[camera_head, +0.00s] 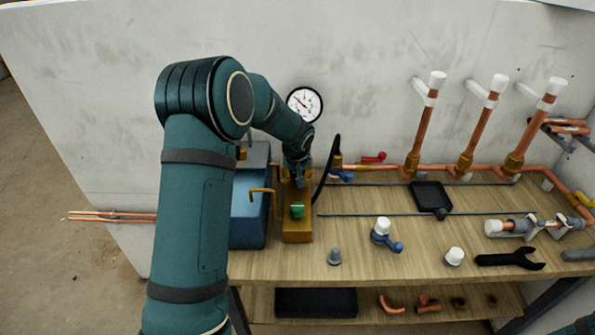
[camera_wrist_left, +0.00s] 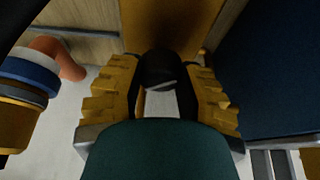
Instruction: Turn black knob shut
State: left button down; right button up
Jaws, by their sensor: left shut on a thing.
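The black knob (camera_wrist_left: 160,70) shows in the left wrist view, in front of a yellow-brown surface. My left gripper (camera_wrist_left: 160,84) has its two ridged yellow fingers on either side of the knob and is shut on it. In the head view my left arm reaches down to the yellow-brown box (camera_head: 297,228), with the gripper (camera_head: 299,178) at its upper part. The black knob is hidden there behind my wrist. A green knob (camera_head: 297,210) sits on the front of the box. My right gripper is not in view.
A blue tank (camera_head: 248,220) stands close left of the box. A black hose (camera_head: 325,170) and a round gauge (camera_head: 305,104) are just behind. Copper risers (camera_head: 421,135) stand at the right. A blue-handled valve (camera_head: 384,234) and a black wrench (camera_head: 510,260) lie on the wooden bench (camera_head: 350,262).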

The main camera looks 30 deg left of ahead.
pick_arm(q)
jog(key=m+p, duration=0.1)
jog(key=m, duration=0.1)
jog(key=m+h+p, duration=0.1)
jog(key=m, duration=0.1)
jog(key=shift+a+h, duration=0.1)
jog(key=shift+h, duration=0.2)
jog(key=shift+m+t+h+p, duration=0.35)
jog(key=shift+m+p, duration=0.55)
jog(key=shift+m, duration=0.4)
jog(key=shift+m+h, duration=0.25)
jog(key=shift+m, duration=0.15)
jog(key=c, duration=0.5)
grip_release()
jog(key=shift+w, duration=0.1)
jog(key=shift+c, duration=0.2)
jog(key=shift+r, duration=0.1)
jog(key=v, duration=1.1)
jog(key=shift+r, duration=0.35)
